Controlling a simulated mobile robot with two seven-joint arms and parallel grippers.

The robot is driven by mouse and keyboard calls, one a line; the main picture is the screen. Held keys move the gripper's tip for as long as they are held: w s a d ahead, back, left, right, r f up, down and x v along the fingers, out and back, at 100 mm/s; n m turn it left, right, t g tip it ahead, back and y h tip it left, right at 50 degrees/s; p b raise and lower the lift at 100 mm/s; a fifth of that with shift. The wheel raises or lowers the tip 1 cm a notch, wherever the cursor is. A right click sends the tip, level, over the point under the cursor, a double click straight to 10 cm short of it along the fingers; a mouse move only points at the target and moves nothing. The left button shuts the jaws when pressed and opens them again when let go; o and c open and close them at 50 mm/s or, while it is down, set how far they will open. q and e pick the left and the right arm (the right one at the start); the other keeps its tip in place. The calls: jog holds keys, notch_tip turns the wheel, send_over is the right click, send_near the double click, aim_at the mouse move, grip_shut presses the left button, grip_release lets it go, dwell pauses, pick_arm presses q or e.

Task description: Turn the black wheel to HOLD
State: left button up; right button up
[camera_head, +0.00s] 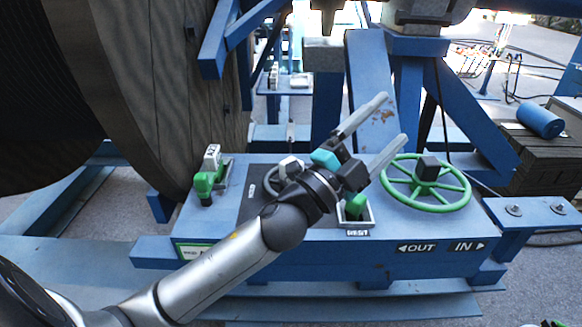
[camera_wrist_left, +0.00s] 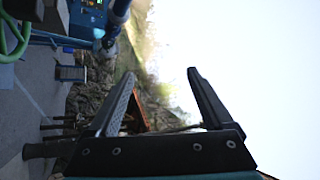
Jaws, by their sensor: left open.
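The black wheel (camera_head: 268,181) sits on a dark plate on the blue control panel. My left arm's wrist hides much of it, and only part of its dark rim shows. A small marking on the plate left of it is too small to read. My left gripper (camera_head: 394,118) is open and empty, above the panel and right of the black wheel, its fingers pointing up and right. In the left wrist view its two fingers (camera_wrist_left: 160,76) stand apart with nothing between them. My right gripper cannot be made out.
A green handwheel (camera_head: 427,195) with a black hub stands right, close to the left gripper. A green lever (camera_head: 204,183) is at the panel's left, and a green switch (camera_head: 356,205) is just below the gripper. The big reel (camera_head: 165,80) rises at left; blue posts stand behind.

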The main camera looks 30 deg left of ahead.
pick_arm(q)
jog(key=s+d+m+g+h, duration=0.1)
jog(key=d+m+g+h, duration=0.3)
jog(key=m+g, duration=0.45)
jog(key=s+d+m+g+h, duration=0.1)
jog(key=d+m+g+h, duration=0.3)
jog(key=m, duration=0.8)
jog(key=w+a+f+m+g+y, duration=0.25)
jog(key=a+f+y, duration=0.3)
jog(key=a, duration=0.35)
jog(key=s+a+r+n+g+y, duration=0.1)
jog(key=a+n+g+y, duration=0.15)
jog(key=a+y, duration=1.25)
jog(key=w+a+f+h, duration=0.1)
jog(key=f, duration=0.3)
jog(key=w+a+f+h, duration=0.1)
jog(key=w+f+h, duration=0.1)
jog(key=f, duration=0.3)
jog(key=w+a+f+t+h, duration=0.1)
jog(key=w+f+h, duration=0.1)
jog(key=f, duration=0.2)
jog(key=shift+w+a+f, duration=0.2)
jog(key=shift+a+f, duration=0.05)
jog(key=shift+a, duration=0.1)
grip_shut()
